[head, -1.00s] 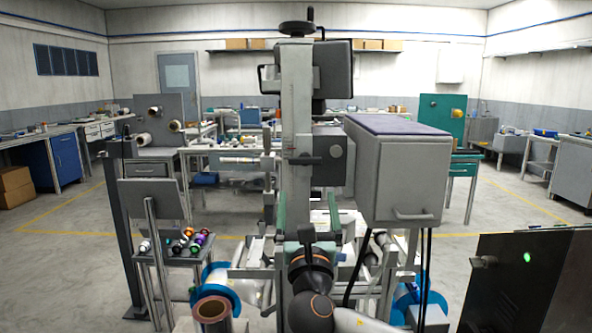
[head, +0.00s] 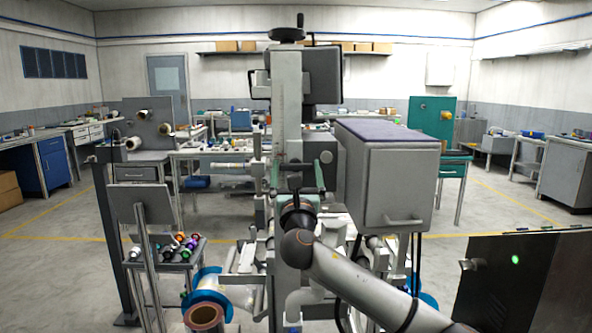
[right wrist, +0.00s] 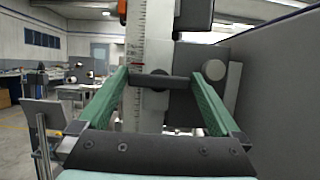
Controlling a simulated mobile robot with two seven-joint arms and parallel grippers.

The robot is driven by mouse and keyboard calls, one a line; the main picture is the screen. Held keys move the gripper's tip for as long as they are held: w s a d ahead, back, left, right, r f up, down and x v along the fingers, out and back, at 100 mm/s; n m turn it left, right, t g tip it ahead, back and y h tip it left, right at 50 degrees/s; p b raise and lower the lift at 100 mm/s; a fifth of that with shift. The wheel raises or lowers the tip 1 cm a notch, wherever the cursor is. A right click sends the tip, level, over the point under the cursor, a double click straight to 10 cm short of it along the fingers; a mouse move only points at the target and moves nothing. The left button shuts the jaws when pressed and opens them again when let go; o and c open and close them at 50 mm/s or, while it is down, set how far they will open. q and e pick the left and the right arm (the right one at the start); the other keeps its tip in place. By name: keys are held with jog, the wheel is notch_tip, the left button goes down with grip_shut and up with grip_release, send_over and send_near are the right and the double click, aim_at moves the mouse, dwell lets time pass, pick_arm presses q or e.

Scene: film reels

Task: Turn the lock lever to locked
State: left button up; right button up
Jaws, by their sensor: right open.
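The dark lock lever (right wrist: 162,81) lies about horizontal across the front of the grey column with the printed scale (right wrist: 132,105). In the right wrist view it spans most of the gap between my two green fingers. My right gripper (right wrist: 162,74) is open, with one fingertip near each end of the lever; I cannot tell whether they touch it. In the head view my right gripper (head: 297,178) is raised in front of the column, and the lever there is small and partly hidden. My left gripper is not in view.
A big grey box with a purple top (head: 390,170) stands close to the right of the column. A round knob (head: 326,157) sits just right of the lever. A rack with colored spools (head: 178,250) stands at left, and a dark panel with a green light (head: 515,259) at right.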

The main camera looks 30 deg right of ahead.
jog(key=c, duration=1)
